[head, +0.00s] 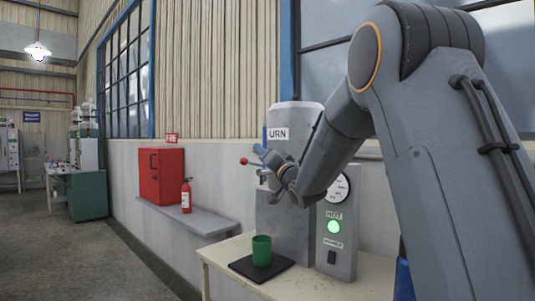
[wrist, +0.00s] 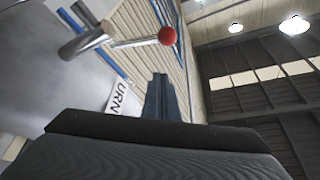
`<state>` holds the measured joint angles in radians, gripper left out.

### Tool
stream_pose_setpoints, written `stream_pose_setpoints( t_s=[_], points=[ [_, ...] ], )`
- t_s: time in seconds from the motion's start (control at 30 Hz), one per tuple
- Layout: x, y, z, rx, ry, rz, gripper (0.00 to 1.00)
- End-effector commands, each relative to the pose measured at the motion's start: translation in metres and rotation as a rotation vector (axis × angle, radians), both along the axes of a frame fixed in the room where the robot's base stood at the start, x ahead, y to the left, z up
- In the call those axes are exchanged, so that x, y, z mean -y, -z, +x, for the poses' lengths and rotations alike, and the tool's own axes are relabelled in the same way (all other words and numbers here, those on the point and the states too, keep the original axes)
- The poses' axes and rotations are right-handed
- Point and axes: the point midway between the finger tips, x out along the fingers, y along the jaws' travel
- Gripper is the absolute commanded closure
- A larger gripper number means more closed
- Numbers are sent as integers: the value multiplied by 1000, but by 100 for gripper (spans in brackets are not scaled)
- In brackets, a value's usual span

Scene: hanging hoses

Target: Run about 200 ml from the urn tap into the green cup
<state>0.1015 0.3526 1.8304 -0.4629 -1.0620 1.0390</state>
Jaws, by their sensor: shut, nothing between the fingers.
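The urn (head: 296,115), a grey cylinder with a white URN label, stands on the bench. Its metal tap (wrist: 88,40) has a thin lever ending in a red ball (head: 243,161); the ball also shows in the wrist view (wrist: 167,36). The green cup (head: 261,251) stands upright on a black mat (head: 246,268) below the tap; its inside is too small to read. My gripper (head: 268,158) is shut and empty near the tap, partly hiding it in the head view. In the wrist view its fingers (wrist: 160,88) show apart from the ball. No water stream is visible.
A panel with a round gauge (head: 340,188) and a lit green HOT lamp (head: 334,227) stands right of the urn. A red cabinet (head: 162,176) and a fire extinguisher (head: 186,196) are on a ledge to the left. The floor at left is clear.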

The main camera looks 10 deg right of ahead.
Motion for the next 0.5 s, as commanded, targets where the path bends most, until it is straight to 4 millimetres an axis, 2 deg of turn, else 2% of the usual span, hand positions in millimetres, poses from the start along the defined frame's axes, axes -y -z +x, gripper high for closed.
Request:
stream_pose_setpoints(
  t_s=[0.13, 0.23, 0.5],
  points=[
    [-8, -10, 21, 1, -1, 0, 100],
    [-15, 4, 17, -6, -2, 0, 100],
    [-27, 23, 12, -1, -1, 0, 100]
  ],
)
